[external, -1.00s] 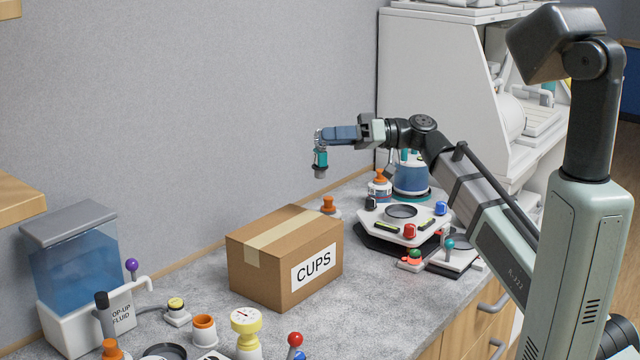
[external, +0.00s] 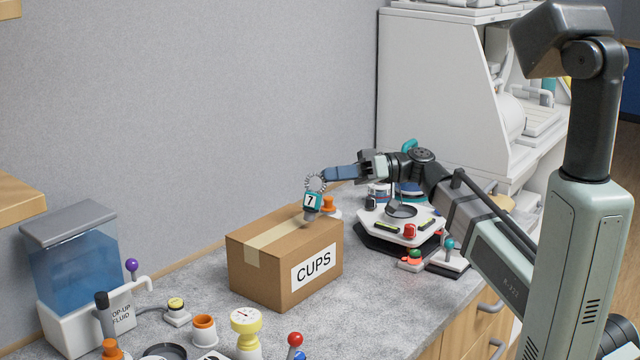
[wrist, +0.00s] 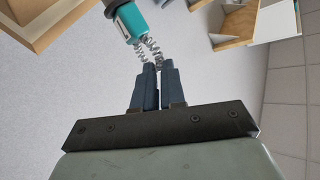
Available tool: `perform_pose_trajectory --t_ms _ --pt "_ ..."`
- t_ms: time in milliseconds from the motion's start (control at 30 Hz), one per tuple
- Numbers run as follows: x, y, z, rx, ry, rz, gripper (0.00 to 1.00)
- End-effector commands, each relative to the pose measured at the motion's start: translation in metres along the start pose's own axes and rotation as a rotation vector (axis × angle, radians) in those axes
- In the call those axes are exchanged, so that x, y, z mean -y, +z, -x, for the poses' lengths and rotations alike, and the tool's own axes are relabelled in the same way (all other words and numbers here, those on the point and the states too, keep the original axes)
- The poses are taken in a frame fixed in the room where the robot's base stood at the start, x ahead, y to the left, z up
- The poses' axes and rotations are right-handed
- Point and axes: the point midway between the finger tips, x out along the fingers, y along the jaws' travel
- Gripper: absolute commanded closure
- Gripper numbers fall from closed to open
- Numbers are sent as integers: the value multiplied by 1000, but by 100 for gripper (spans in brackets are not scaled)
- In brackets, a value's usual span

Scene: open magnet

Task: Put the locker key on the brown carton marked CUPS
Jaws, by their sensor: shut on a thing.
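The locker key has a teal tag marked 7 (external: 313,200) hanging from a coiled wire loop. My gripper (external: 328,175) is shut on the coil, and the tag hangs below it at the carton's back right top edge. Whether the tag touches the carton is hard to tell. The brown carton marked CUPS (external: 262,268) stands closed on the counter, with tape across its top. In the wrist view, my fingertips (wrist: 158,66) pinch the coil, with the teal tag (wrist: 132,20) beyond them and the carton's corner (wrist: 50,15) at upper left.
An orange-topped item (external: 328,207) stands just behind the carton. A white device with a round dish (external: 400,222) is to the right. A water tank (external: 75,265) and several small items stand at the left and front. The grey wall is close behind.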

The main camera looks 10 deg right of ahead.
Motion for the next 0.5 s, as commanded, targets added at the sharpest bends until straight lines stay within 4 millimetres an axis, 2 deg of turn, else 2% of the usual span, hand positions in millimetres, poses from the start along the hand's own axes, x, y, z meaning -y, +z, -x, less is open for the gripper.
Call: perform_pose_trajectory --t_ms 200,467,500 --pt "-11 22 0 0 1 -2 100" --pt "-14 27 0 6 2 -1 100" --pt "-14 28 0 7 2 -1 88"
